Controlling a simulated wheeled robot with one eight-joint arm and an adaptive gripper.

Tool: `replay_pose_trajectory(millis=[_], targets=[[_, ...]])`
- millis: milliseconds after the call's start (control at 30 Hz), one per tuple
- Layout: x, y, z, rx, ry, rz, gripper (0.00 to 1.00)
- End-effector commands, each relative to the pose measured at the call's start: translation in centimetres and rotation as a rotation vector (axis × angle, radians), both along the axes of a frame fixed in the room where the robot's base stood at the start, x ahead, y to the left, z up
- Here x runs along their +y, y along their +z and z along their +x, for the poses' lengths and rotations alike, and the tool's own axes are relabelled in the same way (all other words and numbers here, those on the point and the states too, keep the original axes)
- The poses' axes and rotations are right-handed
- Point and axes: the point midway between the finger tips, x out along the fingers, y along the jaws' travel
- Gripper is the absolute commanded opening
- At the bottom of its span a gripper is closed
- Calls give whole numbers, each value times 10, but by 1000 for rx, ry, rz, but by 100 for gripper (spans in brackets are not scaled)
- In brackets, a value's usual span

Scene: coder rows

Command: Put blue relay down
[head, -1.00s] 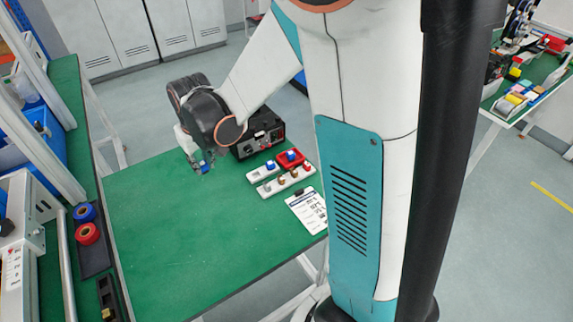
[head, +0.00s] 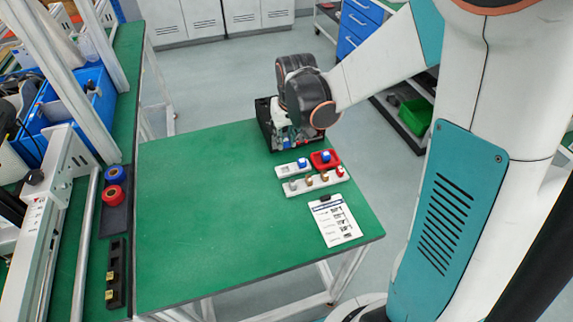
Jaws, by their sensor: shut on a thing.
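My gripper (head: 286,143) hangs below the dark wrist of my arm, in front of the black device at the far end of the green table. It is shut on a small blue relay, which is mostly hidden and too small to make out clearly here. A white two-place holder (head: 283,172) stands just below it in the picture, with a blue piece (head: 302,162) at its right end. A red tray (head: 333,164) beside it holds another blue-and-white piece (head: 326,156).
A longer white holder (head: 315,186) carries several small parts. A clipboard (head: 336,220) lies nearer on the green table (head: 210,215), whose left and middle are bare. The black device (head: 265,122) stands behind the gripper. Blue and red rolls (head: 113,185) sit on the left bench.

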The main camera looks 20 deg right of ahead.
Motion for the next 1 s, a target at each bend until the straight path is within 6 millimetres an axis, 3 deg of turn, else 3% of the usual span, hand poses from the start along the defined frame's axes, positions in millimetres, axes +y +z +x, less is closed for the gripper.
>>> replay_pose_trajectory(millis=[33,100,233,533,767,1000], targets=[[0,-17,1,0,0,0,0],[0,-33,1,0,0,0,0],[0,-54,0,0,0,0,0],[0,-74,0,0,0,0,0],[0,-106,0,0,0,0,0],[0,-107,0,0,0,0,0]])
